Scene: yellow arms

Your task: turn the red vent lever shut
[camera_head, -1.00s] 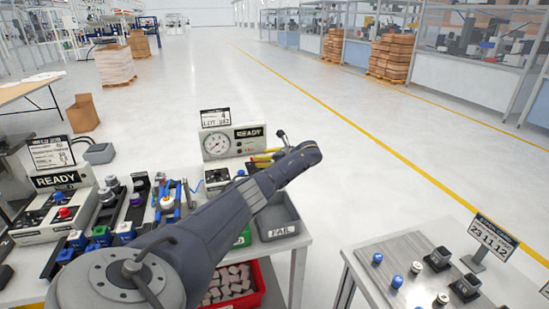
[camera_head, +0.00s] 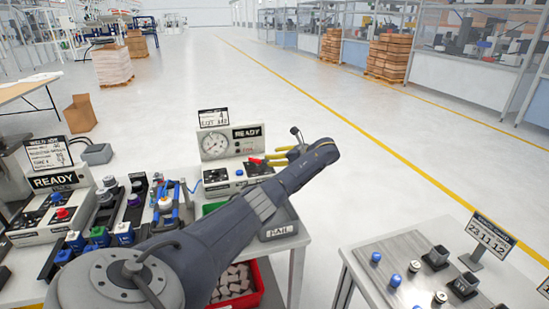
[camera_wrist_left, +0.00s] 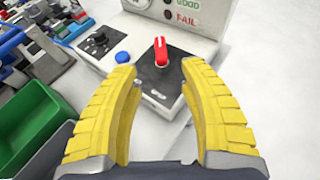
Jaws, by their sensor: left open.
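The red vent lever (camera_wrist_left: 161,50) stands on a black plate (camera_wrist_left: 160,78) on the pale tester box. In the left wrist view it points up the picture and lies between the fingertips, slightly beyond them. It also shows as a small red piece in the head view (camera_head: 256,161). My left gripper (camera_wrist_left: 160,67) is open, with one yellow finger on each side of the lever and visible gaps to it. In the head view the left gripper (camera_head: 272,156) is just right of the lever, partly behind my dark arm. My right gripper is in no view.
A blue button (camera_wrist_left: 123,57) and a black knob (camera_wrist_left: 99,38) sit left of the lever. A green bin (camera_wrist_left: 38,125) stands at left. The box carries a gauge (camera_head: 214,146) and a READY display (camera_head: 247,133). A grey FAIL tray (camera_head: 282,231) lies under my arm.

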